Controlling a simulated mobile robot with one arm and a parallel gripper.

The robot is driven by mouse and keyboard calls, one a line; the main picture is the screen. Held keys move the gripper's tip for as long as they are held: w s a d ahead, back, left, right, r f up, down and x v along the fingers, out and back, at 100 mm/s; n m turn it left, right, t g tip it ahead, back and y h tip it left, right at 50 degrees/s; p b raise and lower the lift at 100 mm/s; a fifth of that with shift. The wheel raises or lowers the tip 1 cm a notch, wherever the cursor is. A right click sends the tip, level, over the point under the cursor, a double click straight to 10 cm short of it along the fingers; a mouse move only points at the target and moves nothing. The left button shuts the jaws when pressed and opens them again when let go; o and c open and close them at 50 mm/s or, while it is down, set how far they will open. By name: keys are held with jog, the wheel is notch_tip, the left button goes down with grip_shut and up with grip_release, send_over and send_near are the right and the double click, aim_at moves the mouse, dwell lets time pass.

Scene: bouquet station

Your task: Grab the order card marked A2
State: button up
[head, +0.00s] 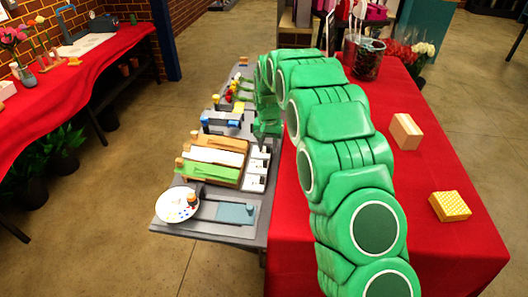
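No order card with a readable A2 shows in the head view, and I cannot tell which item, if any, is the card. My green arm reaches from the bottom right up across the red table and bends down over the grey station board (168,232). The end of my arm, with my gripper (266,130), seems to be over the board's right edge. It is small and partly hidden by my arm links, so I cannot tell whether its fingers are open or shut, or whether they hold anything.
The board bears brown, white and green slabs (210,171), a white palette plate (177,205) and a blue-grey pad (235,212). On the red table (445,235) are a wooden block (405,131), a yellow patterned block (450,206) and a dark container (364,60). Another red-covered table (75,85) stands left.

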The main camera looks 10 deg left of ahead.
grip_shut()
